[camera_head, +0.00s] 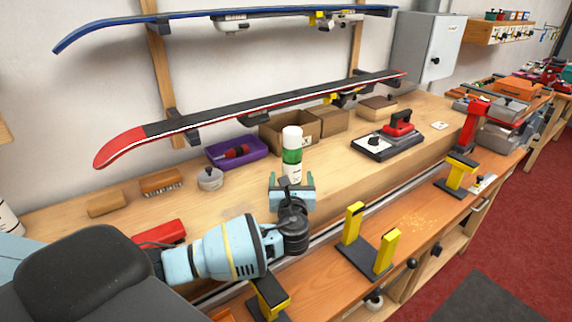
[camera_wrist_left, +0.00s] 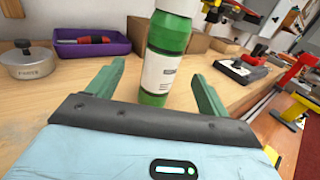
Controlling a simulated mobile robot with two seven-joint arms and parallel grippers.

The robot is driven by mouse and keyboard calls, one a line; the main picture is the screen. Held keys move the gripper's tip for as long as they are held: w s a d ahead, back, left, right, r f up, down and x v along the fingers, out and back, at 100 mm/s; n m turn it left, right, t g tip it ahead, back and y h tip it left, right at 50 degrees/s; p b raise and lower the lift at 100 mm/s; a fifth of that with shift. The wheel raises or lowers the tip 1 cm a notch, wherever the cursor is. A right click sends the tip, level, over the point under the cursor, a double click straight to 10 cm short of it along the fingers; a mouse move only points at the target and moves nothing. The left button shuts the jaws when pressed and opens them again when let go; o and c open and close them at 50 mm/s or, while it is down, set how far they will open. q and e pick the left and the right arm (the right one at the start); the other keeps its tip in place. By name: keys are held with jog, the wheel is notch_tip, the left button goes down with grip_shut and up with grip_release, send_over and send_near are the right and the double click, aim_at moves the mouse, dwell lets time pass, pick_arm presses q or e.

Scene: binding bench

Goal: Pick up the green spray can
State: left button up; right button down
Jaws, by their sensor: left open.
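The green spray can (camera_head: 292,155) stands upright on the wooden bench, with a white cap, a green band and a white label. In the left wrist view the can (camera_wrist_left: 163,62) stands just beyond and between the fingers; its top is cut off by the frame edge. My left gripper (camera_head: 292,184) is open in front of the can, and its two green fingers (camera_wrist_left: 155,88) point at the can with nothing between their tips that I can see gripped. The can's lower part is partly hidden behind the gripper in the head view. My right gripper is not in view.
A purple tray (camera_head: 222,163) with a red tool, a small grey pot (camera_head: 210,180) and a brush (camera_head: 161,183) lie left of the can. Cardboard boxes (camera_head: 275,142) stand behind it. A red-handled iron (camera_head: 398,128) is right. Yellow clamps (camera_head: 352,222) line the front; skis hang above.

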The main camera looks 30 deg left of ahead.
aim_at(292, 167)
pick_arm(q)
jog(key=shift+w, duration=0.1)
jog(key=shift+b+x, duration=0.35)
jog(key=shift+x, duration=3.45)
jog(key=shift+w+d+r, duration=0.1)
jog(key=shift+d+r, duration=0.05)
jog(key=shift+r, duration=0.15)
jog(key=c, duration=1.1)
jog(key=shift+o, duration=0.2)
jog(key=shift+r, duration=0.45)
notch_tip(292, 167, up, 3)
jog(key=shift+r, duration=0.1)
jog(key=w+d+v, duration=0.1)
jog(key=v, duration=1.5)
jog(key=shift+d+r+p, duration=0.3)
jog(key=shift+r+p, duration=0.1)
jog(key=shift+r, duration=0.1)
